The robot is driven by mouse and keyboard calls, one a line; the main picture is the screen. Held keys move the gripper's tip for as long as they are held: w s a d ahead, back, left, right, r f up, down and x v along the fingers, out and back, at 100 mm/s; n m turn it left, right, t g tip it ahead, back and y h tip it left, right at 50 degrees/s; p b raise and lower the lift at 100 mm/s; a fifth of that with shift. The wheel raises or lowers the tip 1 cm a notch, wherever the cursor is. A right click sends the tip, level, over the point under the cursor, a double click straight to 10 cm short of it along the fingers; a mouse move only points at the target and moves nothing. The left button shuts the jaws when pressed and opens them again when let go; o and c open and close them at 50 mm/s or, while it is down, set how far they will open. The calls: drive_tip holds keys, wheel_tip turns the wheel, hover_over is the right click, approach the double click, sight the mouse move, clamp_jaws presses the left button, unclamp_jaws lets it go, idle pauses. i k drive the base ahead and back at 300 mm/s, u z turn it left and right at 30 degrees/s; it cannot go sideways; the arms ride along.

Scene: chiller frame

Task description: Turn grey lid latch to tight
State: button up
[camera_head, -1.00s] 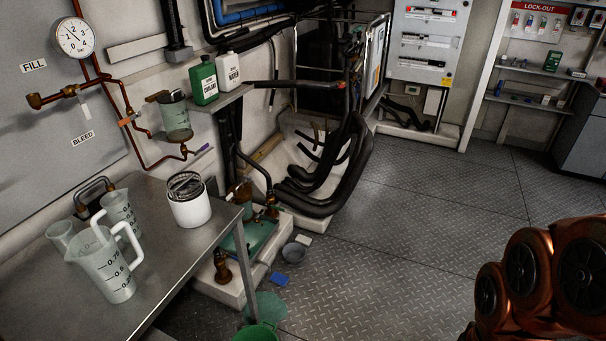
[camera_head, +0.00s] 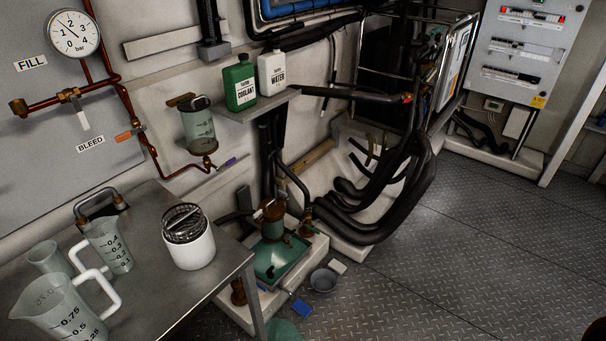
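I cannot make out a grey lid latch for certain. A clear pot with greenish contents (camera_head: 201,133) hangs on the wall beside the copper pipe. It has a dark lid (camera_head: 197,103) with a brown piece sticking out to its left. The latch's position is too small to read. A white canister (camera_head: 189,249) with a wire-like top stands on the metal bench. My gripper is not in view.
The metal bench (camera_head: 160,290) holds several clear measuring jugs (camera_head: 62,308). Green coolant (camera_head: 240,85) and white water (camera_head: 272,75) bottles stand on a shelf. Black hoses (camera_head: 385,205) bulge from the wall. A bowl (camera_head: 323,280) and blue cloth (camera_head: 302,308) lie on the floor.

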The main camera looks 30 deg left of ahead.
sight(284, 194)
drive_tip(key=u, duration=0.25)
drive_tip(key=i, duration=1.5)
drive_tip(key=u, duration=1.65)
drive_tip(key=i, duration=1)
drive_tip(key=u, duration=0.95)
